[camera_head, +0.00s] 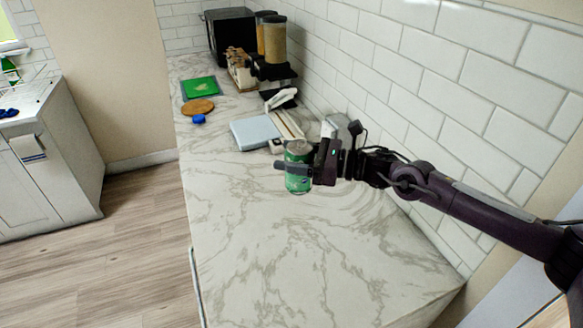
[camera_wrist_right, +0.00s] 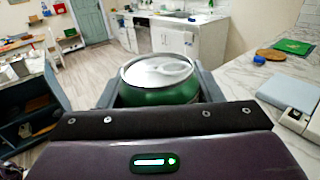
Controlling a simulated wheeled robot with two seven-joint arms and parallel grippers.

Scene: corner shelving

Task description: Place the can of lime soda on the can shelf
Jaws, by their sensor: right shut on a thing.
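The green can of lime soda (camera_head: 298,180) is upright between the fingers of my right gripper (camera_head: 296,169). The gripper is shut on it, over the marble counter. I cannot tell from the head view whether the can touches the counter. In the right wrist view the can's silver top and green side (camera_wrist_right: 160,80) show between the two fingers (camera_wrist_right: 160,92). My left gripper is in neither view. I cannot make out a can shelf with certainty.
The marble counter (camera_head: 240,215) is clear at its front and left. A pale blue scale-like board (camera_head: 254,132), a blue cap (camera_head: 198,119), a round wooden board (camera_head: 197,107) and a green board (camera_head: 198,87) lie farther back. A tiled wall (camera_head: 430,60) bounds the right. Dark blue shelving (camera_wrist_right: 35,105) stands left in the wrist view.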

